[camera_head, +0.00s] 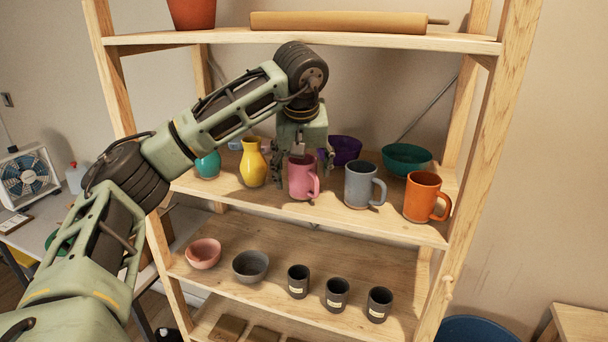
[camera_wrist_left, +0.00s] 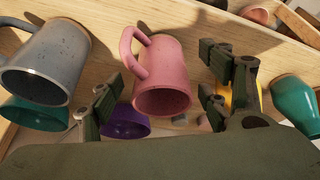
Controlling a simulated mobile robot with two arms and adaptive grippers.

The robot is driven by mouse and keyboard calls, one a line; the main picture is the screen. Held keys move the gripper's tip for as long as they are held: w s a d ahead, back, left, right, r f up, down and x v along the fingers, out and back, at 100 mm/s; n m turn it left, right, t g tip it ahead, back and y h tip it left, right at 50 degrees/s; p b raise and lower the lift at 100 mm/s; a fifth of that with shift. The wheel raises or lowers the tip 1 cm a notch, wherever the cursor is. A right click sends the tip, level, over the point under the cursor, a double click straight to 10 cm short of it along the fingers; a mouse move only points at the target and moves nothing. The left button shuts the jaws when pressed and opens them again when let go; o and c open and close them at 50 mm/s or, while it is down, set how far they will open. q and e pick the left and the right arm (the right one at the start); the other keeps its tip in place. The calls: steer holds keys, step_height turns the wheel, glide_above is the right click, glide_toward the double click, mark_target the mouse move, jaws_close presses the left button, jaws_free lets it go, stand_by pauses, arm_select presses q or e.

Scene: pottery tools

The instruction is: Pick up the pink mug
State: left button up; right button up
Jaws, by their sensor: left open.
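The pink mug (camera_head: 301,180) stands upright on the middle shelf (camera_head: 235,200), its handle to the right in the head view. My left gripper (camera_head: 302,160) hangs down over it from behind and above. In the left wrist view the pink mug (camera_wrist_left: 163,75) lies between the two spread fingers of the left gripper (camera_wrist_left: 160,105), with a gap visible on each side. The left gripper is open and not closed on anything. My right gripper is not in view.
A grey mug (camera_head: 363,184) and an orange mug (camera_head: 424,197) stand to the right. A yellow vase (camera_head: 253,163) and a teal vase (camera_head: 208,164) stand left. Purple (camera_head: 345,149) and green (camera_head: 406,158) bowls sit behind. The upper shelf (camera_head: 350,40) is above the gripper.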

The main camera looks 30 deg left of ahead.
mark_target(303, 176)
arm_select(q)
steer(key=x, duration=0.3)
steer(key=shift+w+a, duration=0.15)
steer(key=shift+w, duration=0.05)
steer(key=shift+s, duration=0.1)
steer(key=c, duration=1.5)
steer(key=shift+o, duration=0.2)
